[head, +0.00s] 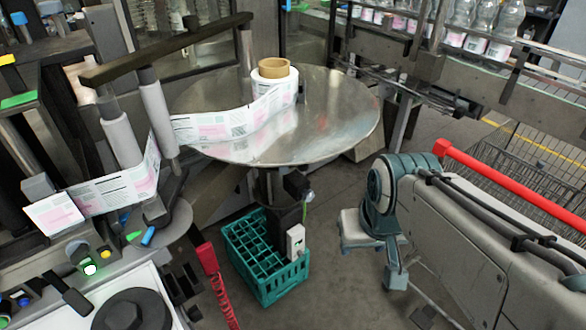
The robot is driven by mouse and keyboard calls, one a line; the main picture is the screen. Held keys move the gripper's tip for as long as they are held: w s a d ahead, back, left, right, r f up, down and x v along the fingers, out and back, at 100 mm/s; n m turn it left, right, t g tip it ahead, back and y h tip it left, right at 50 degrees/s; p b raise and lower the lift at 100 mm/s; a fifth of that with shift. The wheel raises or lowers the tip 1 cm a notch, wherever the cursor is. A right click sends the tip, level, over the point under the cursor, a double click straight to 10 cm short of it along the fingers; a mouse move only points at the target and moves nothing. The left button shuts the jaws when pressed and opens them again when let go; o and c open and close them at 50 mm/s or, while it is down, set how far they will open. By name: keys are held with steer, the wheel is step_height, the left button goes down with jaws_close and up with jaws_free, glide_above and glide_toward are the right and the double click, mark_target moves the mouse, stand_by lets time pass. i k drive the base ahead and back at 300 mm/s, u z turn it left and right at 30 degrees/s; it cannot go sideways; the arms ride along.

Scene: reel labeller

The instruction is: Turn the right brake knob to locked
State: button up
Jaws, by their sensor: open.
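A black knob-like part (297,186) sticks out from the dark post under the round metal reel table (345,125). It looks like the brake knob, but its setting is too small to read. A small pale tip and a green mark show beside it. My arm comes in from the right, with a teal and grey wrist. My gripper (374,262) hangs below the wrist, to the right of the post and well apart from the knob. It is open, with nothing seen between its fingers, and is partly hidden by the wrist.
A label reel (274,82) stands on the table, its web running left over rollers. A green crate (265,262) sits around the post's foot, with a white box (296,241) above its edge. A red hose (222,292) hangs left. A bottle conveyor (470,70) stands behind.

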mark_target(308, 195)
steer(key=z, duration=0.4)
steer(key=k, duration=0.55)
steer(key=z, duration=0.9)
steer(key=i, duration=0.9)
steer(key=u, duration=0.8)
